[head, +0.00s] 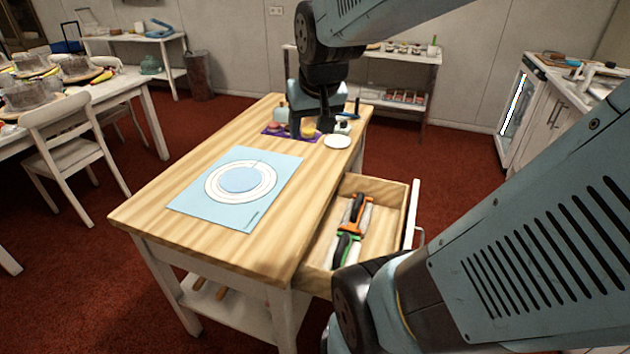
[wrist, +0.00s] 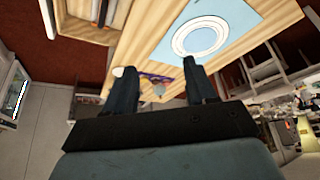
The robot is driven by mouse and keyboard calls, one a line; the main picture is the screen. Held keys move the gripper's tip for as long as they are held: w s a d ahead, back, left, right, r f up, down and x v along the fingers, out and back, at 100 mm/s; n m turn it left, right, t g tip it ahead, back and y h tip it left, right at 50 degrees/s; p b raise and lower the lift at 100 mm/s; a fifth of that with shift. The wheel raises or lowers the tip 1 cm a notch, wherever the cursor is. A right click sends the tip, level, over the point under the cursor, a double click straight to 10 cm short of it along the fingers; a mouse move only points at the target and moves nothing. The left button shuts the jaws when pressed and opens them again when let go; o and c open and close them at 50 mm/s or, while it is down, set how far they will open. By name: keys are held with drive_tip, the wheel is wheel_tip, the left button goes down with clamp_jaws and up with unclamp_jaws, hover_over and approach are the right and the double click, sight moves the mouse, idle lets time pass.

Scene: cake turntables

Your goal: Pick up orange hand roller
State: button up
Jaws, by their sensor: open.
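An open drawer (head: 394,192) on the right side of the wooden table holds several long tools lying side by side. Orange parts (head: 355,229) show among black and green handles there; I cannot tell which belong to the orange hand roller. The drawer also shows at the upper left of the wrist view (wrist: 68,32), with tool ends inside it. My gripper (wrist: 160,66) is open and empty, its two dark fingers apart. In the head view it is above the far end of the table, away from the drawer, and its fingertips are partly hidden.
On the wooden table (head: 260,235) lies a light blue mat (head: 200,205) with white rings. A purple mat with small jars, a white dish (head: 337,141) and a bottle (head: 281,113) stand near my gripper. A white chair (head: 65,150) stands left.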

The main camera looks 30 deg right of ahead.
drive_tip(key=w+d+f+m, duration=0.2)
drive_tip(key=w+d+f, duration=0.5)
drive_tip(key=m+h, duration=0.1)
drive_tip(key=m, duration=0.5)
approach(359, 200)
drive_tip(key=shift+g, duration=0.4)
drive_tip(key=shift+w+x, duration=0.15)
drive_tip(key=shift+x, duration=2.75)
drive_tip(key=shift+w+x, duration=0.15)
drive_tip(key=shift+x, duration=2.75)
drive_tip(key=shift+r, duration=0.1)
drive_tip(key=shift+c, duration=0.3)
clamp_jaws()
